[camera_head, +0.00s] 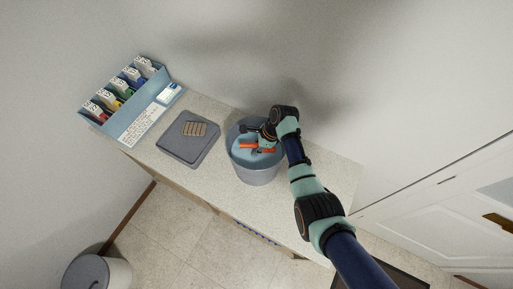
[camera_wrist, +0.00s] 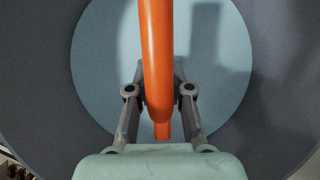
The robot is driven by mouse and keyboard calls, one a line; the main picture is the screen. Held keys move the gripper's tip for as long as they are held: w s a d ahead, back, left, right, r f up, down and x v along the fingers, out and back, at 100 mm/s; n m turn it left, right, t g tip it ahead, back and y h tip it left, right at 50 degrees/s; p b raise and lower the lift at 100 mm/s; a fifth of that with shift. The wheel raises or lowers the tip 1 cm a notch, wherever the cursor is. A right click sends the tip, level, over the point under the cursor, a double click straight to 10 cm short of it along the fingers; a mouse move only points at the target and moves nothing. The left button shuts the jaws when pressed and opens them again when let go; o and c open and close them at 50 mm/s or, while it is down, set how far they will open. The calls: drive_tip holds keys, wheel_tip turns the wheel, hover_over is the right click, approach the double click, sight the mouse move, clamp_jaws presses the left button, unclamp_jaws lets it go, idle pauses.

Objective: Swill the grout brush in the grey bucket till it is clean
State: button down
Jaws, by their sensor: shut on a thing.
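The grey bucket (camera_head: 256,171) stands on the speckled counter, with pale blue water in it. In the wrist view the bucket's dark inner wall (camera_wrist: 40,85) rings the round water surface (camera_wrist: 100,60). My gripper (camera_head: 264,145) is over the bucket's mouth, pointing down. It is shut on the orange handle of the grout brush (camera_head: 250,146). In the wrist view the orange handle (camera_wrist: 156,50) runs between the fingers of my gripper (camera_wrist: 160,98). The brush's bristles are hidden, so I cannot tell how clean they are or how deep they sit.
A grey tray (camera_head: 182,153) with a small tan grid piece (camera_head: 195,129) lies left of the bucket. A blue rack (camera_head: 112,123) of colored packets stands at the counter's left end. A wall runs close behind. A grey bin (camera_head: 97,273) stands on the floor.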

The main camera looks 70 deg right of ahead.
sight(254, 144)
drive_tip(key=shift+r, duration=0.1)
wheel_tip(254, 144, up, 6)
drive_tip(key=p, duration=0.7)
idle(1.7)
wheel_tip(254, 144, up, 8)
drive_tip(key=shift+p, duration=0.35)
